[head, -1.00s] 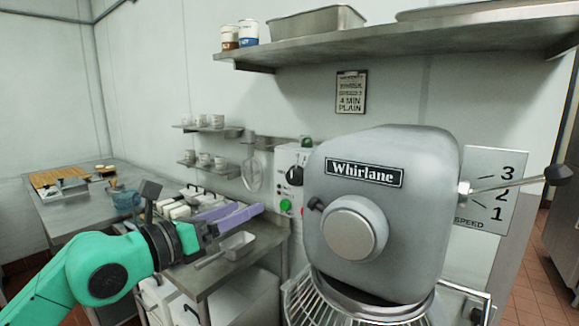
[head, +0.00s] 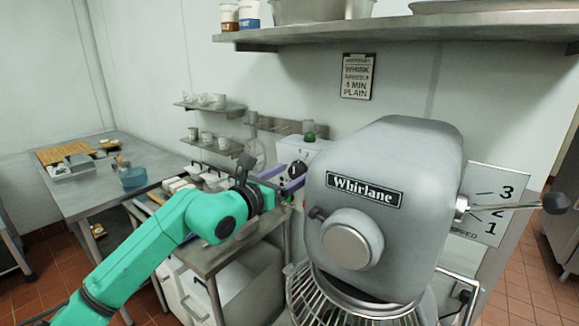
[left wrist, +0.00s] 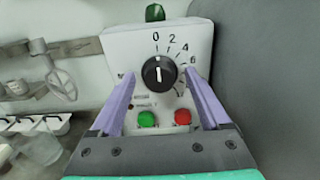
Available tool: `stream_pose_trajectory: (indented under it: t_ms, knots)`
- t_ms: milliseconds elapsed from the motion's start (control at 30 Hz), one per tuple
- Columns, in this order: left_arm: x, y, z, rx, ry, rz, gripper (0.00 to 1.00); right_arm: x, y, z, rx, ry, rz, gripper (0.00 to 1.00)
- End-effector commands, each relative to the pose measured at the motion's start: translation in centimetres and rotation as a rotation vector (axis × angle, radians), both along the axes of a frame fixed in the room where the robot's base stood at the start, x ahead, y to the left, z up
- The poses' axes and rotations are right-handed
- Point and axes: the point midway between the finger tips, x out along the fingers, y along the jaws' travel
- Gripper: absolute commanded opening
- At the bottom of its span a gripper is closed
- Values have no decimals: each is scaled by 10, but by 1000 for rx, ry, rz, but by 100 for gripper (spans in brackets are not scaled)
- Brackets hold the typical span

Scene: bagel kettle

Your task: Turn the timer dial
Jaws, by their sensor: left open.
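The timer dial (left wrist: 159,72) is a black round knob with a white pointer line, on a pale box with printed numbers. The pointer stands about upright, near the 0. My left gripper (left wrist: 158,76) is open, its two purple fingers on either side of the dial; I cannot tell whether they touch it. In the head view the left gripper (head: 288,184) reaches the timer box (head: 303,150), and the dial (head: 296,169) shows just above its fingers. A green button (left wrist: 147,118) and a red button (left wrist: 183,116) sit below the dial. My right gripper is out of view.
A large grey mixer (head: 385,190) stands close to the right of the timer box. A green knob (left wrist: 155,13) tops the box. Wall shelves with cups (head: 206,137) are to the left. A steel table (head: 90,190) stands further left.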

Motion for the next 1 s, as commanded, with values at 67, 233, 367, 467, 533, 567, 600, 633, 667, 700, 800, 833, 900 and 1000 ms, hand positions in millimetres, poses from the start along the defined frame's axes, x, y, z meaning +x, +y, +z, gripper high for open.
stream_pose_trajectory:
  t_ms: [67, 233, 367, 467, 533, 567, 600, 633, 667, 700, 800, 833, 900, 1000]
  knots:
    - [1, 0, -1, 0, 0, 0, 80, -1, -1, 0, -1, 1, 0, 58]
    - [0, 0, -1, 0, 0, 0, 61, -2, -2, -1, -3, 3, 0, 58]
    - [0, 0, -1, -1, 0, 0, 11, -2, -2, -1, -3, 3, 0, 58]
    - [0, 0, -1, -1, -1, 0, 0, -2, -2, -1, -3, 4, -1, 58]
    - [0, 1, -1, 1, -2, 1, 0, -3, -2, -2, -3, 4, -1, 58]
    - [0, 1, -1, 3, -3, 0, 0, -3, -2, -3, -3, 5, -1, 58]
    - [0, 0, -1, 7, -6, 0, 0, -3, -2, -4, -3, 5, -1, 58]
    - [0, 0, -2, 11, -9, 0, 0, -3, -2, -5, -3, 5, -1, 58]
    - [0, 0, -2, 15, -13, 0, 0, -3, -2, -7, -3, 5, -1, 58]
    - [0, 0, -2, 23, -19, 0, 0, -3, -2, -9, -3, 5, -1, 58]
    - [0, 0, -4, 52, -42, 0, 0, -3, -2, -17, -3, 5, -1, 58]
    - [0, 0, -4, 64, -49, 0, 0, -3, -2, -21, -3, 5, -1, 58]
    - [0, 0, -5, 95, -74, 0, 0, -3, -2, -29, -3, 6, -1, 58]
    - [-1, 0, -6, 151, -114, 0, 0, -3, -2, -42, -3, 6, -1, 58]
